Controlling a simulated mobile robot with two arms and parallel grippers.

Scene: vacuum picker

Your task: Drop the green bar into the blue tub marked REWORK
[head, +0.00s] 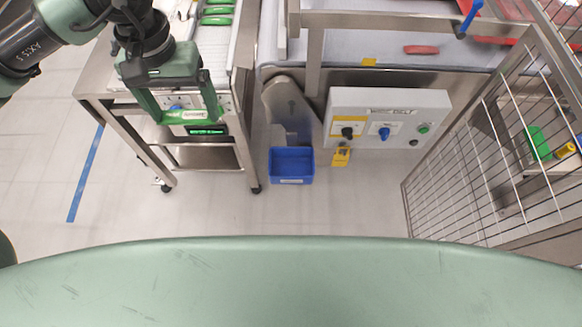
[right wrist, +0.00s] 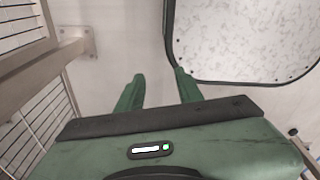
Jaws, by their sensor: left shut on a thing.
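My left gripper (head: 190,115) is shut on a green bar (head: 172,115) with a pale label, at the upper left of the head view. The bar is above the front of a steel stand and is partly hidden by the fingers. The blue tub (head: 291,149) stands on the floor, to the right of and lower in the picture than the gripper. It has a white label on its front, too small to read, and looks empty. My right gripper (right wrist: 158,85) shows only in the right wrist view, open and with nothing between its fingers.
More green bars (head: 217,10) lie on the steel stand (head: 235,70). A grey control box (head: 388,117) with knobs and a yellow padlock tag (head: 341,156) is right of the tub. A mesh fence (head: 470,160) closes the right side. The floor before the tub is clear.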

